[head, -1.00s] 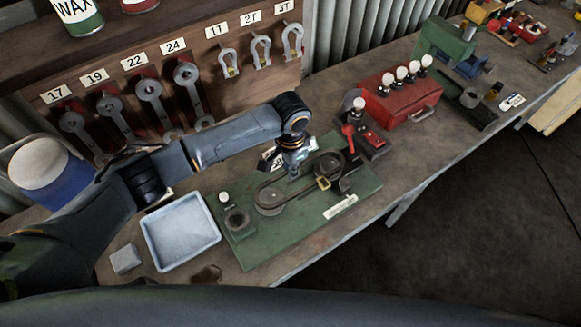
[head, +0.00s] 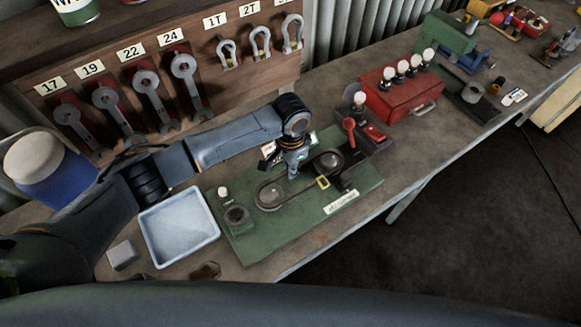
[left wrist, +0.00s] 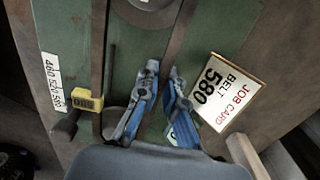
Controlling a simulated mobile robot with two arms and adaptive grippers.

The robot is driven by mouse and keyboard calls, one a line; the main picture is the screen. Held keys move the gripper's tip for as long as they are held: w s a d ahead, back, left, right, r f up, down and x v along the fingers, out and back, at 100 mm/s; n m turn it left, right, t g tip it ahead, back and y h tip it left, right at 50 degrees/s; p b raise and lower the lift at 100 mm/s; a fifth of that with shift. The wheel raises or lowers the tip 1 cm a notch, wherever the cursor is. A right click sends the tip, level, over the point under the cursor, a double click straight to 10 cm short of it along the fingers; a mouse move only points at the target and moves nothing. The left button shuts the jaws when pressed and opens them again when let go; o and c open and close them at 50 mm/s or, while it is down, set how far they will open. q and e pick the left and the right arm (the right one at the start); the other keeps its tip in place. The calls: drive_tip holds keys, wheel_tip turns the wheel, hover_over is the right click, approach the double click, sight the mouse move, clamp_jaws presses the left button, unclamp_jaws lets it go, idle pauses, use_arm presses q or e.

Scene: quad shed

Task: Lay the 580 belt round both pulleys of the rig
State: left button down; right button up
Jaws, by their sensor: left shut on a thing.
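The 580 belt (left wrist: 97,50) is a dark loop with a yellow tag (head: 323,182); the tag also shows in the left wrist view (left wrist: 87,101). In the head view the loop runs around the left pulley (head: 269,195) and the right pulley (head: 328,160) of the green rig (head: 300,222). I cannot tell whether it sits fully in the grooves. My left gripper (head: 292,176) points down between the pulleys at the belt's far strand. In the left wrist view its blue fingers (left wrist: 162,77) are shut on that strand. My right gripper is not in view.
A job card (left wrist: 218,92) reading "BELT 580" lies beside the rig. A red lever (head: 349,127) stands at the rig's right end. A pale tray (head: 180,230) is at the left, a red box (head: 400,92) farther right. Spanners hang behind.

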use_arm(q)
drive_tip(key=c, duration=1.4)
unclamp_jaws()
wheel_tip(320, 180, up, 12)
